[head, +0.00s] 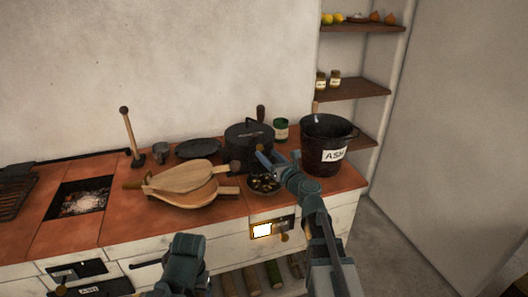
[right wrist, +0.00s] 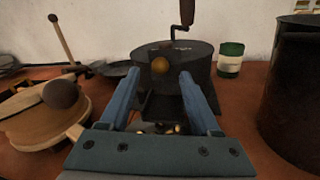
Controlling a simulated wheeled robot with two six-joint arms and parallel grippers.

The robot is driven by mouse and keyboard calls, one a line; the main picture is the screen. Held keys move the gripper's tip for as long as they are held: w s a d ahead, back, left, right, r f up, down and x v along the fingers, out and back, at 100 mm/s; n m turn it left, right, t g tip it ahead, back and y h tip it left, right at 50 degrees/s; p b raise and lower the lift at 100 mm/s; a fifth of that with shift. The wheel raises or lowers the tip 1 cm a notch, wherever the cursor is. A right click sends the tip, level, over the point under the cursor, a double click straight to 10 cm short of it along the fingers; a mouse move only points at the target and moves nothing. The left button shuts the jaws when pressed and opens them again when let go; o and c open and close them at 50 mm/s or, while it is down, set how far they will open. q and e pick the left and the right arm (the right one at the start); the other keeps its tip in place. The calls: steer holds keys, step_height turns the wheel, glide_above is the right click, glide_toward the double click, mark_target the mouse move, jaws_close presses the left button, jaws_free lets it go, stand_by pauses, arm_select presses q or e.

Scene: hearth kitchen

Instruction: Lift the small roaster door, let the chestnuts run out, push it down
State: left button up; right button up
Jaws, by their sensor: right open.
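The roaster (head: 248,134) is a dark drum with a crank at the back of the brick-red counter. It also shows in the right wrist view (right wrist: 195,62). A round brass knob (right wrist: 160,65) shows on its front; I cannot tell how far its small door is raised. Below is a dark bowl (head: 251,188) with chestnuts (head: 264,183) in it. My right gripper (head: 267,157) is open, its fingers pointing at the roaster front. In the right wrist view its fingers (right wrist: 156,88) lie either side of the knob, with nothing visibly held. My left gripper is not in view.
A black ash bucket (head: 325,155) stands close on the right, with a green tin (head: 281,129) behind. Wooden bellows (head: 180,182) lie to the left, near a dark plate (head: 198,148). A grate with embers (head: 80,202) is farther left.

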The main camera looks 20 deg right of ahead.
steer(key=v, duration=0.9)
steer(key=shift+s+d, duration=0.15)
steer(key=shift+s, duration=0.2)
steer(key=s+a+n+g+y+p, duration=0.2)
steer(key=s+a+n+g+p, duration=0.4)
steer(key=a+n, duration=0.5)
steer(key=s+a+n+g+y+p, duration=0.1)
steer(key=a+n+g+y+p, duration=0.1)
steer(key=a+n+g+p, duration=0.6)
steer(key=s+a+r+n+g+h+p, duration=0.1)
steer(key=s+n+g+h+p, duration=0.3)
steer(key=s+n+h+p, duration=0.5)
steer(key=s+r+n+p, duration=0.1)
steer(key=s+n, duration=0.4)
steer(key=n, duration=0.6)
steer(key=shift+s+a+r, duration=0.15)
steer(key=shift+s+a, duration=0.05)
steer(key=shift+s, duration=0.05)
